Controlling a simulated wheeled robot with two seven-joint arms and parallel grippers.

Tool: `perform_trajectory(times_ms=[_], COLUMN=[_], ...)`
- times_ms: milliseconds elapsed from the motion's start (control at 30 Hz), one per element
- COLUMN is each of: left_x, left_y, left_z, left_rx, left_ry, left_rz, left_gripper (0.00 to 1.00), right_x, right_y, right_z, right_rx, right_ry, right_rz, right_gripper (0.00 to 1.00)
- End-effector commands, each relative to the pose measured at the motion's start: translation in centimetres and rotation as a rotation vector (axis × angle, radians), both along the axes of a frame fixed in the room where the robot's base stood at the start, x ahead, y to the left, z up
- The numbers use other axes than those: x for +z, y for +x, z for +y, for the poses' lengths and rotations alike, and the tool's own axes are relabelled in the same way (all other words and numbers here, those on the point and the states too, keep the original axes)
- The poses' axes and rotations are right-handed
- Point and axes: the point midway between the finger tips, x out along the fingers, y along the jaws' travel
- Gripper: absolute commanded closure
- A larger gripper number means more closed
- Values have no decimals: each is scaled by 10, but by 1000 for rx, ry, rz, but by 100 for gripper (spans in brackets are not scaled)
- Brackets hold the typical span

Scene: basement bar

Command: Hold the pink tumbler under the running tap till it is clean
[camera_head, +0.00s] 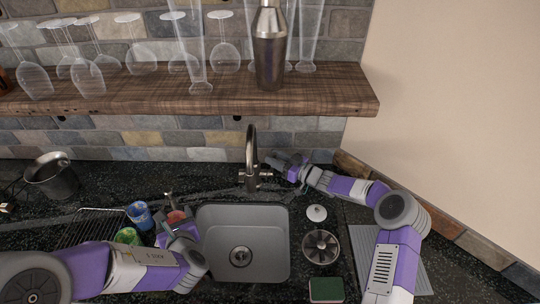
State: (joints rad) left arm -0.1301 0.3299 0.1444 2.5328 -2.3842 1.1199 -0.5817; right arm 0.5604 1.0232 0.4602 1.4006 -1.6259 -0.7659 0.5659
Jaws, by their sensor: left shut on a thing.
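The pink tumbler (176,216) looks reddish and small, at the left edge of the sink (203,247). My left gripper (169,224) is shut on it, and the gripper partly hides it. The tap (250,150) stands behind the sink, its spout over the basin; I can make out no water stream. My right gripper (277,165) is just right of the tap, close to its side handle (266,174). Whether it touches the handle, and whether its jaws are open, is too small to tell.
Left of the sink are a blue cup (139,214), a green cup (127,236) and a wire rack (90,228). A metal bucket (52,178) stands farther left. Right are a strainer (321,247) and a sponge (326,289). A shelf (180,92) with glasses hangs above.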

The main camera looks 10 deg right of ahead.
Motion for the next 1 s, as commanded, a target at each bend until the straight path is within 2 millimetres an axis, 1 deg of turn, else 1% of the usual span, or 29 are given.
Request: perform_trajectory(times_ms=[33,200,533,567,700,800,1000], left_x=[1,1,1,1,1,1,1], left_y=[0,0,0,0,0,0,0], left_z=[0,0,0,0,0,0,0], left_rx=[0,0,0,0,0,0,0], left_ry=[1,1,0,0,0,1,1], left_rz=[-2,-2,-1,-1,-1,-2,-2], left_gripper=[68,68,68,68,68,68,68], right_x=[0,0,0,0,0,0,0], right_y=[5,16,18,18,18,18,18], right_z=[6,16,18,18,18,18,18], right_rx=[3,1,0,0,0,0,-1], right_ry=[2,1,0,0,0,0,0], right_rz=[-2,-1,0,0,0,0,0], right_gripper=[62,62,62,65,86,100,100])
